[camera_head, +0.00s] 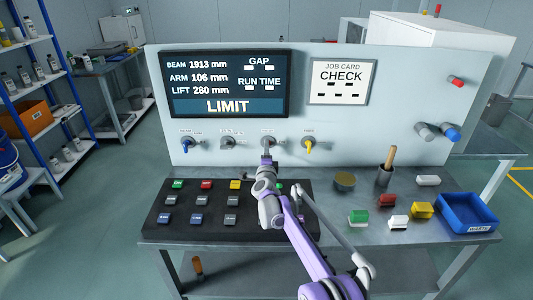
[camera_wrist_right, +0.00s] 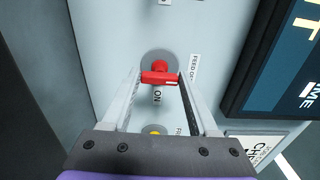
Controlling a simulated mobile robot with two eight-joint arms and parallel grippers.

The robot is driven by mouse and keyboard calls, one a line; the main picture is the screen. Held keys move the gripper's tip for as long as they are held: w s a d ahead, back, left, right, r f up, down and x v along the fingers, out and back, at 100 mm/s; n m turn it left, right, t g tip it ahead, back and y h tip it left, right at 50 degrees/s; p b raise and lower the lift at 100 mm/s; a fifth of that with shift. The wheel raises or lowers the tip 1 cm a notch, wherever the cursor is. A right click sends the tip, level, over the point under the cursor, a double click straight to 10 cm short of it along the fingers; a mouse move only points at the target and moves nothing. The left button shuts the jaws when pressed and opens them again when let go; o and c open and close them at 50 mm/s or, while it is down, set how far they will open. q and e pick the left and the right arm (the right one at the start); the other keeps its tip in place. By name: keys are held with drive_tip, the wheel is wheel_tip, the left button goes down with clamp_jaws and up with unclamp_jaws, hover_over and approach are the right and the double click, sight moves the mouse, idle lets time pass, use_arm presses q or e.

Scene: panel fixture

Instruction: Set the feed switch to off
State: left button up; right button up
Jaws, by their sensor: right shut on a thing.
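The feed switch is a red knob (camera_wrist_right: 160,76) on a round grey plate in the right wrist view. Its bar lies crosswise there, with a pale mark at the right end. A label starting "FEED O" (camera_wrist_right: 194,67) is to its right, partly hidden, and "ON" (camera_wrist_right: 157,96) is just below it. My right gripper (camera_wrist_right: 160,80) is shut on the red knob, a finger on each side. In the head view my right gripper (camera_head: 267,160) is at the third knob from the left and mostly hides it. My left gripper is not in view.
A blue-handled knob (camera_head: 186,145), a dark knob (camera_head: 227,142) and a yellow knob (camera_head: 309,146) share the row. The screen (camera_head: 226,84) above reads LIMIT. A black button box (camera_head: 150,222) lies below. Loose blocks and a blue bin (camera_head: 468,212) stand at right.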

idle(0.6)
drive_tip(key=o, duration=1.4)
drive_tip(key=s, duration=1.1)
drive_tip(key=shift+b, duration=0.35)
drive_tip(key=shift+w, duration=0.1)
